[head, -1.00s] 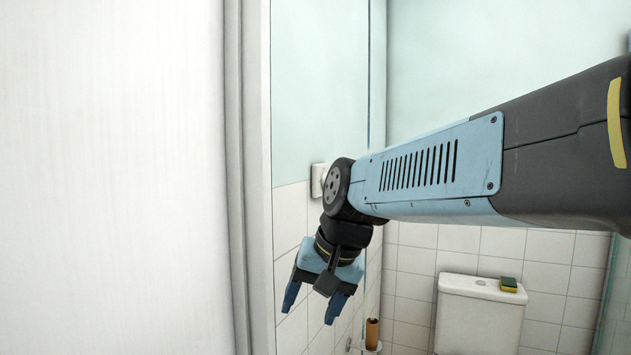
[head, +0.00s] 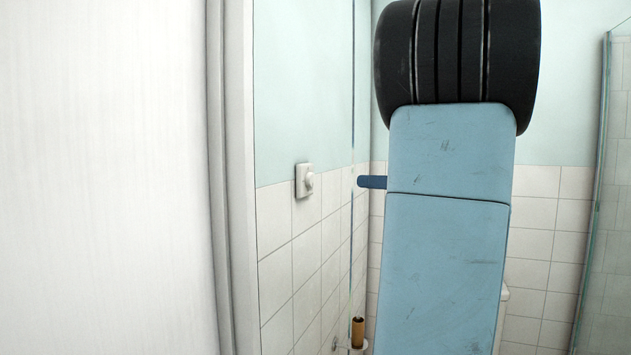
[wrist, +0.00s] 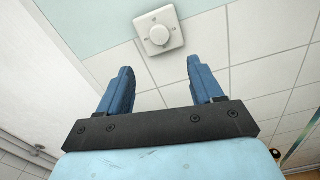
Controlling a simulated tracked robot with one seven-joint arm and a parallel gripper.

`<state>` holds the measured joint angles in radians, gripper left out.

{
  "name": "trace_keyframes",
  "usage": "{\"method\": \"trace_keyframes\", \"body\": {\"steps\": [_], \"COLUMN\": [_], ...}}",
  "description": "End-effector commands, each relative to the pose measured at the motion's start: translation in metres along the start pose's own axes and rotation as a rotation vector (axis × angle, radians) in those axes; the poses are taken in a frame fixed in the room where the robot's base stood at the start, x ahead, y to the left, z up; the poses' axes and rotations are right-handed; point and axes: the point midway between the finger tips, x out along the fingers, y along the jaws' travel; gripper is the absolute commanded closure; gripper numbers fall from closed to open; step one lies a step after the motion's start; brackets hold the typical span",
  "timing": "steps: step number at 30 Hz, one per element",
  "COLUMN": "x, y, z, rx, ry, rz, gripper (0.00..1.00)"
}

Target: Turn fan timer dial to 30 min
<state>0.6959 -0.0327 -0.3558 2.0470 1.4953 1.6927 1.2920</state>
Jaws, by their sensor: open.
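The fan timer dial (head: 309,181) is a round white knob on a square white plate (head: 300,189) on the left wall, at the top edge of the tiles. In the wrist view the dial (wrist: 159,35) faces me near the top centre, with small marks around it too small to read. My gripper (wrist: 158,75) is open and empty, its two blue fingers apart and pointing towards the wall below the plate. The dial lies beyond the fingertips, not between them. In the head view my arm hides most of the gripper; one blue finger (head: 372,182) shows right of the dial.
A white door or panel and its frame (head: 230,180) stand close on the left. A glass shower screen (head: 600,190) is at the right. The wall around the dial is clear.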

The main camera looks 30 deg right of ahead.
Motion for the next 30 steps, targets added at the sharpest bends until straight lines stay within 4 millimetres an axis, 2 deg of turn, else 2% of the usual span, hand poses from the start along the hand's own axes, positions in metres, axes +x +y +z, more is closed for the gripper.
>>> {"method": "trace_keyframes", "body": {"steps": [5, 21, 30], "x": [0.014, 0.106, 0.134], "y": [-0.001, 0.000, 0.000], "z": [0.001, 0.001, 0.001], "rx": [0.005, 0.004, 0.003], "ry": [-0.006, -0.004, -0.003], "rz": [0.001, 0.003, 0.002], "gripper": [0.34, 0.34, 0.34]}}
